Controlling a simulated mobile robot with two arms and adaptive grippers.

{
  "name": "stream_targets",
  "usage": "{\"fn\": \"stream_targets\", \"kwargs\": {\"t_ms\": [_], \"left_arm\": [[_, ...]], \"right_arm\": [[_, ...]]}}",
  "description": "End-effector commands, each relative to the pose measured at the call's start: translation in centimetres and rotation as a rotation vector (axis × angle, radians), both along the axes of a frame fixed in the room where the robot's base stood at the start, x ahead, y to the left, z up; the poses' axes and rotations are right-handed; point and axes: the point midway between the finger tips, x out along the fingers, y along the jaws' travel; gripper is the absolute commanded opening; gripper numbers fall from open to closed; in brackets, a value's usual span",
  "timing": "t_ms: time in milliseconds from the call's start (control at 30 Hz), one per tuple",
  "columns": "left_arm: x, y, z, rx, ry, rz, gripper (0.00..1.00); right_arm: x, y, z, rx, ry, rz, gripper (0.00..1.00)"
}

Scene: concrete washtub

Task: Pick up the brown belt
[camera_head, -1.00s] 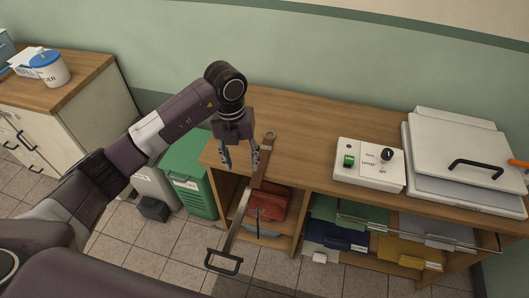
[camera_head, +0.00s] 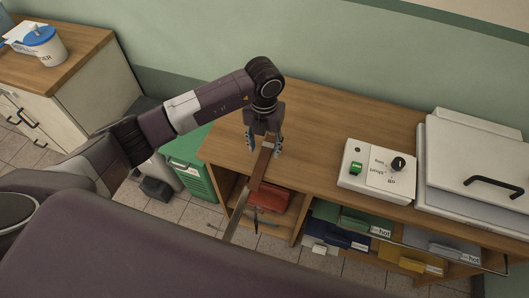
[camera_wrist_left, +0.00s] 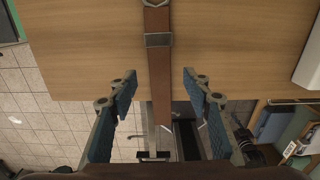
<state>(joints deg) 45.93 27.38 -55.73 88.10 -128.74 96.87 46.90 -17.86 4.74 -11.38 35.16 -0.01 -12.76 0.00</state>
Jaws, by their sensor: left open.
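The brown belt (camera_head: 259,167) lies on the wooden counter and hangs down over its front edge. In the left wrist view the belt (camera_wrist_left: 158,75) runs lengthwise through the middle, with a metal buckle at the top edge and a metal keeper below it. My left gripper (camera_head: 263,145) is open above the counter's front edge. Its fingers (camera_wrist_left: 158,92) stand on either side of the belt, with a gap on both sides. I cannot tell the exact height between fingertips and belt. My right gripper is not in view.
A white control box (camera_head: 376,172) and a white lidded machine (camera_head: 475,165) stand on the counter (camera_head: 330,125) to the right. Below are a red item (camera_head: 268,197) and colored folders (camera_head: 345,222). A green bin (camera_head: 192,170) stands left. The counter behind the gripper is clear.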

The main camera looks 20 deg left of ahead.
Motion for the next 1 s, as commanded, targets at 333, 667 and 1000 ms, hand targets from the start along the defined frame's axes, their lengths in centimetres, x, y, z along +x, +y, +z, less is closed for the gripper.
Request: {"fn": "stream_targets", "kwargs": {"t_ms": [333,667,1000], "left_arm": [[0.2,0.0,-3.0,0.0,0.0,0.0,0.45],[0.2,0.0,-3.0,0.0,-0.001,0.0,0.24],[0.2,0.0,-2.9,0.0,-0.001,0.0,0.0]], "right_arm": [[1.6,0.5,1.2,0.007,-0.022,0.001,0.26],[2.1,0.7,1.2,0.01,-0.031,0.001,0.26],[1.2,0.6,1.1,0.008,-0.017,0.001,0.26]]}}
